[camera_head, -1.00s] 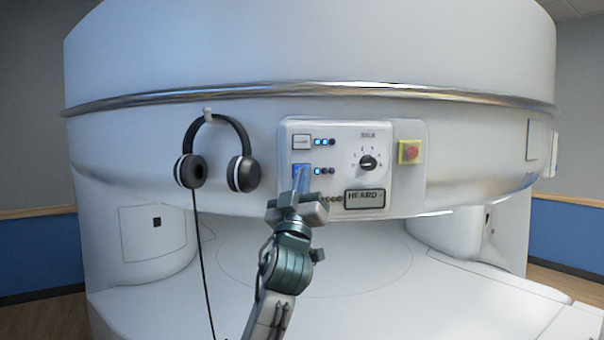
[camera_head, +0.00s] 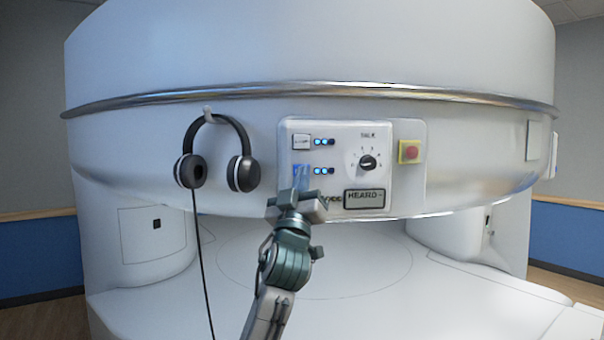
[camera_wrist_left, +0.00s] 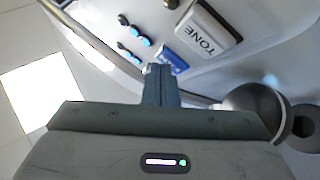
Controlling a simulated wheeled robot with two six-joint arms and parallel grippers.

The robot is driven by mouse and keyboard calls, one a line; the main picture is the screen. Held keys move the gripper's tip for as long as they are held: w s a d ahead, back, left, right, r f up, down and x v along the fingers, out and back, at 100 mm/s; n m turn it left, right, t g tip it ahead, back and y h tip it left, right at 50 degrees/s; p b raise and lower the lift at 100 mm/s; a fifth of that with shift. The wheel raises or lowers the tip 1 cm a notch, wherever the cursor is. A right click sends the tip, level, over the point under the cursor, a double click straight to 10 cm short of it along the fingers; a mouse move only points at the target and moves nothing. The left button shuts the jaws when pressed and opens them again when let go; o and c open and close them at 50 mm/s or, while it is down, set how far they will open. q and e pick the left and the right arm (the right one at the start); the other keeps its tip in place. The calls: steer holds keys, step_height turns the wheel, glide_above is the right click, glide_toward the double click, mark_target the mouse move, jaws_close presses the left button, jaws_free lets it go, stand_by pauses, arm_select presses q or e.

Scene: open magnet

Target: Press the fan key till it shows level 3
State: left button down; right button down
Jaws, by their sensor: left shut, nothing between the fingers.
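The blue fan key (camera_head: 301,169) is on the white control panel, below a white key, partly hidden by my left gripper. In the left wrist view the blue key (camera_wrist_left: 177,62) shows beside the white TONE key (camera_wrist_left: 208,30). The fan key's lamp row (camera_head: 323,171) has two lamps lit blue and one dark. My left gripper (camera_head: 300,182) is shut and empty, its tips at the fan key. The fingertips also show in the left wrist view (camera_wrist_left: 159,72), overlapping the key's edge. I cannot tell whether they touch it. My right gripper is not in view.
The TONE key's lamp row (camera_head: 324,142) is above. A black dial (camera_head: 367,162), a red button (camera_head: 409,152) on yellow and a framed sign (camera_head: 365,199) are to the right. Headphones (camera_head: 247,174) hang at the left, their cable trailing down. The panel sits on the large white magnet (camera_head: 300,60).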

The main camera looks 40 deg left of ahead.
arm_select(q)
steer(key=shift+s+d+f, duration=0.1)
steer(key=shift+s+d, duration=0.45)
steer(key=shift+s, duration=0.05)
stand_by(0.3)
steer(key=s+d+p, duration=0.1)
steer(key=s+d, duration=0.2)
steer(key=shift+s+d, duration=0.15)
steer(key=shift+s, duration=0.25)
stand_by(2.3)
